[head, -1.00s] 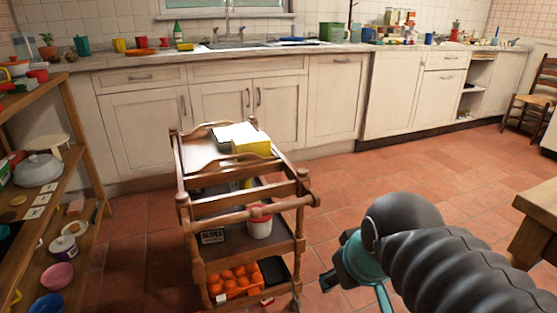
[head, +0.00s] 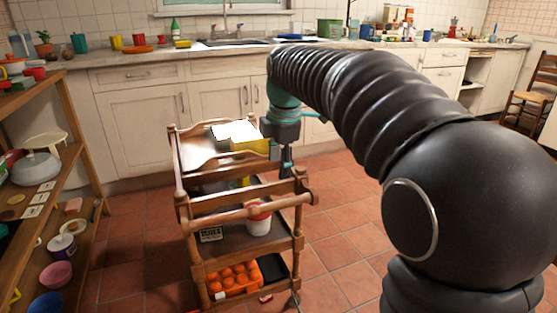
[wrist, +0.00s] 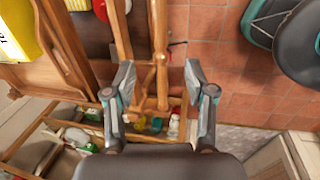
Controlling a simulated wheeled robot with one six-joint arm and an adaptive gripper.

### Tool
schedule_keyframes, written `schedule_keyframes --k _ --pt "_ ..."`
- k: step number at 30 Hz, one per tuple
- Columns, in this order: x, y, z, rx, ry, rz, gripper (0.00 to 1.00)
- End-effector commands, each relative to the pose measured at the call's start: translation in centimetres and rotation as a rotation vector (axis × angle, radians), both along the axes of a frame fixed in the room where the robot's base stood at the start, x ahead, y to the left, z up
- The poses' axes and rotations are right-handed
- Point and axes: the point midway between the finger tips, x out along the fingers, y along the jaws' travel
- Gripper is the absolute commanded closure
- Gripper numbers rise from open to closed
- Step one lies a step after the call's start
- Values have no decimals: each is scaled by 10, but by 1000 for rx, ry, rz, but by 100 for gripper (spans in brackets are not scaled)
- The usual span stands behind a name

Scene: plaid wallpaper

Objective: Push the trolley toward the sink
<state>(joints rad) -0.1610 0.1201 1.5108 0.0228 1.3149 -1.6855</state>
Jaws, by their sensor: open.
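The wooden trolley (head: 245,211) stands upright on the floor in the middle of the head view, with white sheets and a yellow box (head: 250,146) on its top. The sink (head: 238,42) is in the counter behind it, under the window. My gripper (head: 287,160) points down at the trolley's right side, near its top level. In the wrist view my gripper (wrist: 160,72) is open, with wooden parts of the trolley (wrist: 160,50) showing between its fingers. I cannot tell whether they touch. My arm covers part of the counter and cabinets.
A wooden shelf (head: 80,150) with dishes stands close on the left. White cabinets (head: 135,125) line the wall behind the trolley. The tiled floor (head: 335,215) to the trolley's right is clear. A chair (head: 530,100) stands at the far right.

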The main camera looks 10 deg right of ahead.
Motion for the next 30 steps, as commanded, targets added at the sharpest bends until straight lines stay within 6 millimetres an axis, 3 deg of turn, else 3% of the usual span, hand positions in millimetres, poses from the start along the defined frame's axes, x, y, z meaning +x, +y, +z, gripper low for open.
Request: schedule_keyframes --k 5,21,30 --pt "3 1 -18 -1 4 6 45" --pt "19 6 -106 -1 4 3 45" --pt "25 7 -131 -1 2 3 45"
